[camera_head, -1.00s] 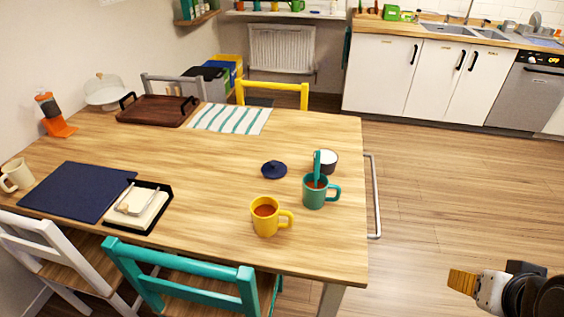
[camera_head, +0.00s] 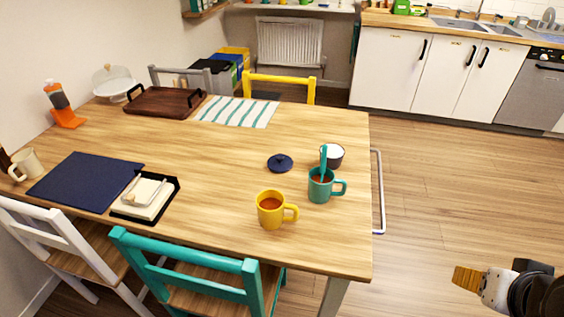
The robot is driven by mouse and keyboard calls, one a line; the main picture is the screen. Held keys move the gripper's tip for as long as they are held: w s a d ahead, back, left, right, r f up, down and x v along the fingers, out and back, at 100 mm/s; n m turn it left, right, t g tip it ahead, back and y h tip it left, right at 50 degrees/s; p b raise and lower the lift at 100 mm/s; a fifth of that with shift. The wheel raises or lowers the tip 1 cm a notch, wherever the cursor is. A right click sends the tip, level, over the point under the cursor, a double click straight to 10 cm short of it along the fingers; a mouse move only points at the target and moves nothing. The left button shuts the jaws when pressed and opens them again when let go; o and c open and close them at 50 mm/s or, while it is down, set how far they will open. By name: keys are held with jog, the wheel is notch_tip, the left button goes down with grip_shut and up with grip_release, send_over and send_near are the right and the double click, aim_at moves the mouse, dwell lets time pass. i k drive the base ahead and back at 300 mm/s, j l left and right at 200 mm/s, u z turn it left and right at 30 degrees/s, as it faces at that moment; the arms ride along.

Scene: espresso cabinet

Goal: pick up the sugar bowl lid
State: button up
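The sugar bowl lid (camera_head: 280,162) is small, round and dark blue with a knob on top. It lies by itself on the wooden table, left of the sugar bowl (camera_head: 333,156), which is dark outside with white showing at its open top. My gripper (camera_head: 467,279) is at the lower right, over the floor and well to the right of the table, apart from the lid. Only its orange-yellow end and white body show, and I cannot tell whether its fingers are open or shut. Nothing is seen in it.
A teal mug (camera_head: 321,187) with a teal utensil stands in front of the bowl. A yellow mug (camera_head: 271,211) stands nearer the front edge. A metal rail (camera_head: 380,190) runs along the right side of the table (camera_head: 215,150). Floor to the right is clear.

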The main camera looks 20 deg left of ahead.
aim_at(280, 163)
jog(key=k+j, duration=0.15)
jog(key=j, duration=0.25)
jog(key=k+j+z, duration=0.1)
jog(key=j, duration=0.35)
jog(key=k+j, duration=0.15)
jog(key=j, duration=0.25)
jog(key=k+j+z, duration=0.1)
jog(key=j, duration=0.3)
jog(key=i+j, duration=0.15)
jog(key=j, duration=0.2)
jog(key=i+j+z, duration=0.1)
jog(key=j, duration=0.3)
jog(key=i+j, duration=0.2)
jog(key=j, duration=0.15)
